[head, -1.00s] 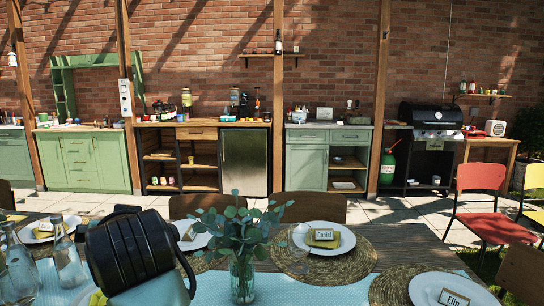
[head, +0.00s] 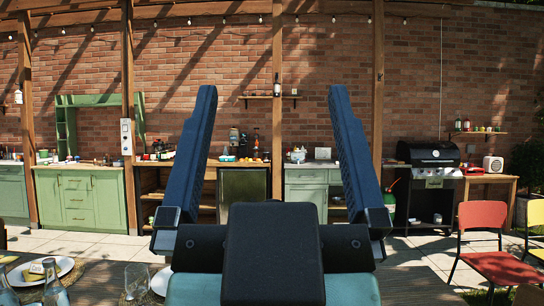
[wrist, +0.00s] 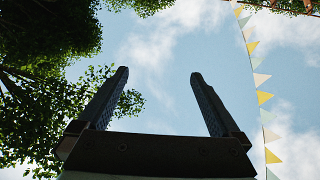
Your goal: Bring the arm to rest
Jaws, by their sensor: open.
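My gripper (head: 272,110) stands large in the middle of the head view with its two dark blue fingers pointing up. The fingers are wide apart and nothing is between them. In the wrist view the gripper (wrist: 158,85) is also open and empty, its fingers against sky and tree leaves. The gripper and my arm hide the middle of the dining table (head: 100,262) and part of the kitchen row behind.
Plates (head: 40,270), a drinking glass (head: 137,280) and a glass bottle (head: 54,288) stand on the table at lower left. A red chair (head: 490,245) is at right. Green cabinets (head: 80,198) and a grill (head: 430,170) line the brick wall. Bunting (wrist: 258,80) hangs at right in the wrist view.

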